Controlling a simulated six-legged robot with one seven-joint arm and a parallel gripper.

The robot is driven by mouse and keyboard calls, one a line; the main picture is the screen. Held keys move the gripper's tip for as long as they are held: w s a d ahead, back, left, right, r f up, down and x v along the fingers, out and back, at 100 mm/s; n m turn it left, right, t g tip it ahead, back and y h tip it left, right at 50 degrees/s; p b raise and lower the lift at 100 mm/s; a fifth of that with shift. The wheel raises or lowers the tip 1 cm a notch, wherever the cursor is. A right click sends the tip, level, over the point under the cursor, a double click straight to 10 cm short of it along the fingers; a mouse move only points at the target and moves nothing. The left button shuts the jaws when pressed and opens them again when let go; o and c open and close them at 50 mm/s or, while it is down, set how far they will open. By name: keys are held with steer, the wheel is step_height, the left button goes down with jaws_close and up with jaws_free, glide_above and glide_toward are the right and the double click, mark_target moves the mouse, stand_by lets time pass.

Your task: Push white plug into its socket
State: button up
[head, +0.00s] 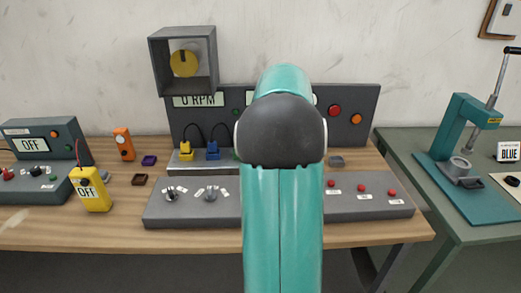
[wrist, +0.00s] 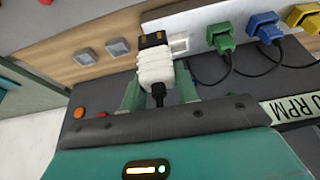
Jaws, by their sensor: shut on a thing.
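In the wrist view, a white ribbed plug (wrist: 155,68) sits between the two green fingers of my gripper (wrist: 158,78), which is shut on it. Its dark face with brass-coloured prongs points up in the picture, and a black cord leaves its other end. A pale socket (wrist: 179,44) shows just right of the plug's face on the light metal strip (wrist: 202,38). The plug looks close to the strip, but I cannot tell whether they touch. In the head view, my arm hides the gripper and the white plug.
A green plug (wrist: 221,39), a blue plug (wrist: 264,27) and a yellow plug (wrist: 303,17) stand along the strip with looping cords. Two grey square pieces (wrist: 117,47) lie on the wood. The grey control panel (head: 345,132) rises behind the strip; a switch console (head: 190,208) lies in front.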

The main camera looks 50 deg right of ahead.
steer(key=w+d+f, duration=0.2)
steer(key=w+f, duration=0.1)
steer(key=w+d+f, duration=0.2)
steer(key=w+f, duration=0.1)
steer(key=w+d+f, duration=0.2)
steer(key=w+f, duration=0.1)
steer(key=w, duration=0.1)
steer(key=shift+w+d, duration=0.1)
steer(key=shift+d, duration=0.15)
steer(key=shift+w+f, duration=0.2)
steer(key=shift+f, duration=0.05)
steer(key=shift+d+f, duration=0.1)
steer(key=shift+f, duration=1.45)
steer(key=shift+f, duration=0.15)
steer(key=o, duration=1)
steer(key=shift+c, duration=0.2)
